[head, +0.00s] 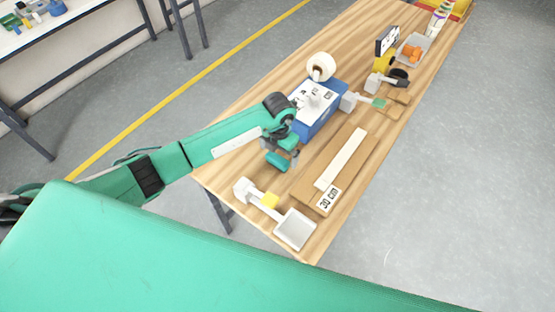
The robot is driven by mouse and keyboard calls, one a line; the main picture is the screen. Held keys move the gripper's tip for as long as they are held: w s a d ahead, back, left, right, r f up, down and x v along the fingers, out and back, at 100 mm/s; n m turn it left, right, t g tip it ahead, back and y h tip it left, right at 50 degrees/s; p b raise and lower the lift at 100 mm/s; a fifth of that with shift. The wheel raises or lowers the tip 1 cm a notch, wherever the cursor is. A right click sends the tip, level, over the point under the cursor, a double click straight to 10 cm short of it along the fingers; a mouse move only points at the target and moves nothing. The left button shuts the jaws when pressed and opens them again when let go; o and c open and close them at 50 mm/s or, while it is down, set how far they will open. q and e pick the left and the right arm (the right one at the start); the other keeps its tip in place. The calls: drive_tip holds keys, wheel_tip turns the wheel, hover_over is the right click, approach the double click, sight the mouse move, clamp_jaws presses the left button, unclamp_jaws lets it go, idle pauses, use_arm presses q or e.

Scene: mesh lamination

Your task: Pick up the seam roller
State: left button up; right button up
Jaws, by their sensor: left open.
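My left gripper (281,160) is open and hangs over the near part of the wooden table, between the blue box and the tool with the white tray. Its jaws look empty. A small tool with a black, roller-like end (399,77) and a white block (374,83) lies toward the far right of the table. It may be the seam roller, but it is too small to be sure. It is well apart from my gripper. My right gripper is not in view.
A blue box (322,121) with a white roll (321,66) beside it stands past my gripper. A brown board (312,190) marked 30 cm lies to the right. A white tray tool (295,229) is at the near edge. A green-ended tool (379,103) and an orange-filled bin (413,51) lie farther back.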

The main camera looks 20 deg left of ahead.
sight(278, 158)
use_arm(q)
drive_tip(key=f+p, duration=0.1)
drive_tip(key=f, duration=0.2)
drive_tip(key=shift+a+f+p, duration=0.1)
drive_tip(key=shift+a+p, duration=0.1)
drive_tip(key=shift+p, duration=0.2)
drive_tip(key=shift+f, duration=0.65)
drive_tip(key=c, duration=1.1)
drive_tip(key=shift+w, duration=0.1)
drive_tip(key=shift+r, duration=0.1)
